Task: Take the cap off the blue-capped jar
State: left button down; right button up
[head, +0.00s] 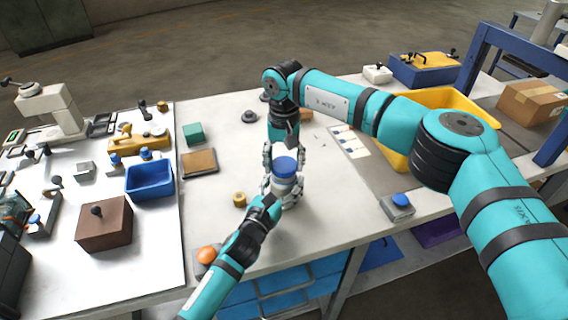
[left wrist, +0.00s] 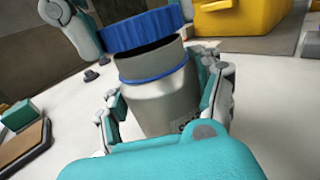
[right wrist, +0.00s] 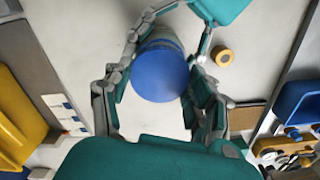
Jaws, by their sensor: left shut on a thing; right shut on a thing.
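The grey jar (left wrist: 155,100) stands on the white table, its blue cap (left wrist: 148,30) at its top; in the head view the jar body (head: 285,186) and cap (head: 286,166) line up closely. In the left wrist view the cap sits tilted and shifted left over the neck, with a dark gap beneath. My left gripper (head: 279,193) is shut around the jar body from the front. My right gripper (head: 284,162) reaches down from behind, shut on the cap, which also shows between its fingers in the right wrist view (right wrist: 160,75).
A brass ring (head: 240,199) lies left of the jar. A brown-topped tray (head: 199,162), green block (head: 193,133) and blue bin (head: 150,181) stand farther left. A yellow bin (head: 392,152) and blue-buttoned box (head: 397,206) are right. Some table right of the jar is clear.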

aim_at(284, 164)
jog(key=shift+r, duration=0.4)
jog(key=shift+r, duration=0.1)
jog(key=shift+r, duration=1.9)
pick_arm(q)
jog(key=shift+c, duration=0.5)
grip_release()
